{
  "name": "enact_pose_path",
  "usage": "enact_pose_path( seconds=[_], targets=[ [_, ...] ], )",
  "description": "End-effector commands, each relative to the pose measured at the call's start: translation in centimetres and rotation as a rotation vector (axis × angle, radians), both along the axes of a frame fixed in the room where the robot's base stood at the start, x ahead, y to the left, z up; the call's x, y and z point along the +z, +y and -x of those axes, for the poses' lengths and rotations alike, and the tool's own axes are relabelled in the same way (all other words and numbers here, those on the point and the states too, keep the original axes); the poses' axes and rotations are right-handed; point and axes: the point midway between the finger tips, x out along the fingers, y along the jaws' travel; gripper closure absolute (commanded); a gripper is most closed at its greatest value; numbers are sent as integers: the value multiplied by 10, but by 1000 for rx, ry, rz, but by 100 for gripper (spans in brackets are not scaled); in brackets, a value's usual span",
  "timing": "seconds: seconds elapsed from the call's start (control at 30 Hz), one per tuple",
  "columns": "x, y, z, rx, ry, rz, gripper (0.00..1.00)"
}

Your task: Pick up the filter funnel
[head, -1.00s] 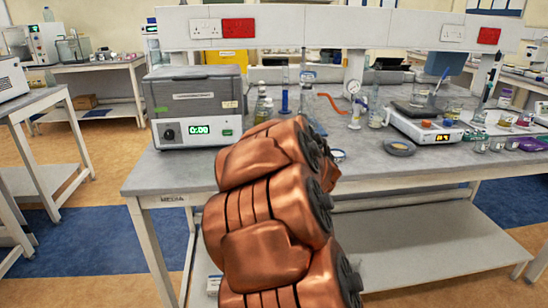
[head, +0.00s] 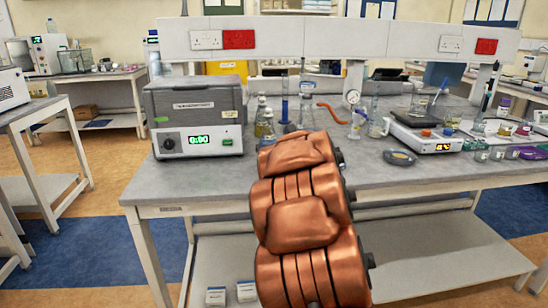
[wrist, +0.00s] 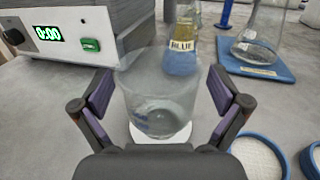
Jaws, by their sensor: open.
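In the wrist view, a clear, wide glass vessel (wrist: 150,105), which looks like the filter funnel, stands upright between my fingers. Its base is over a white disc (wrist: 160,135). It is blurred and see-through, so its lower shape is hard to make out. My gripper (wrist: 160,86) is open, with one purple pad on each side of the vessel. I see no clear contact between the pads and the glass. In the head view, my copper arm hides the gripper and the vessel.
A grey instrument (head: 195,115) with a green display stands left of the vessel. A conical flask (wrist: 262,35) on a blue mat is at the right. Blue-rimmed round dishes (wrist: 258,155) lie at front right.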

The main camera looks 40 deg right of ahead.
Motion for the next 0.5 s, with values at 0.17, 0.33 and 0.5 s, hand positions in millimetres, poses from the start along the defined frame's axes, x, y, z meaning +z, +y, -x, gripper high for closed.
enact_pose_path(
  seconds=[0.17,0.33,0.5],
  targets=[
    [2,-7,-18,3,-5,2,2],
    [0,-10,-24,0,-1,-1,2],
    [1,-11,-24,0,-1,0,2]
  ],
)
